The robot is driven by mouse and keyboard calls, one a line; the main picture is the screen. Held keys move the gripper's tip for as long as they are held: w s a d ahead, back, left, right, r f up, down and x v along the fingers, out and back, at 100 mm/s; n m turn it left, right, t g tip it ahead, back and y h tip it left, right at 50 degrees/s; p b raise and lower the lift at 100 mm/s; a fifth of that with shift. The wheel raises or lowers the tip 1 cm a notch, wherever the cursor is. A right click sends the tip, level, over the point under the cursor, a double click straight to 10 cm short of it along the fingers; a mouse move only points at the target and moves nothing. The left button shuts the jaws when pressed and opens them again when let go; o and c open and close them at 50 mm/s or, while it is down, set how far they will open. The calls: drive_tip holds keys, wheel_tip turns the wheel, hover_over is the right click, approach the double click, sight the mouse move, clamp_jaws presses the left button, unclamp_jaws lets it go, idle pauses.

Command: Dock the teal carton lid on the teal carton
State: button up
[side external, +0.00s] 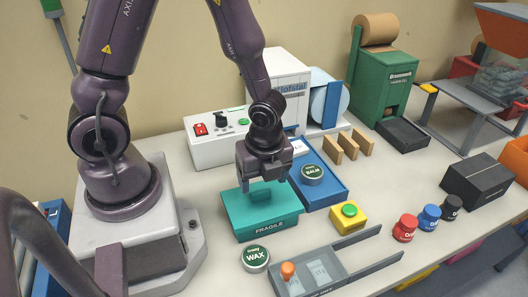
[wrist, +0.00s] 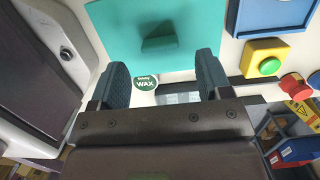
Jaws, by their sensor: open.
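The teal carton lid (side external: 237,207) is a flat teal plate with a small block handle in the middle. It lies over the top of the teal carton (side external: 264,226), whose front wall reads FRAGILE. I cannot tell how fully it is seated. The lid also fills the top middle of the wrist view (wrist: 115,38), handle included. My gripper (side external: 263,181) points down over the handle, its fingers apart. In the wrist view my gripper (wrist: 162,72) is open and empty, with the handle ahead of the gap. Contact with the handle cannot be told.
A blue tray (side external: 330,196) with a BALM tin (side external: 312,174) stands right of the carton. A WAX tin (side external: 255,258), a yellow button box (side external: 349,217) and a grey rail fixture (side external: 345,262) are in front. A white control box (side external: 207,150) stands behind.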

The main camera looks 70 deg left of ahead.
wheel_tip(320, 180, up, 8)
drive_tip(key=d, duration=0.1)
wheel_tip(320, 180, up, 10)
drive_tip(key=n+t, duration=0.3)
drive_tip(key=n, duration=0.7)
hover_over(264, 206)
drive_tip(key=s+a, duration=0.2)
drive_tip(key=s+r+n+t+h, duration=0.1)
drive_tip(key=s+r+n+t, duration=0.1)
drive_tip(key=r+n, duration=0.4)
drive_tip(key=shift+s+n+t+h, duration=0.35)
drive_tip(key=shift+s+n, duration=0.3)
drive_tip(key=shift+n, duration=0.35)
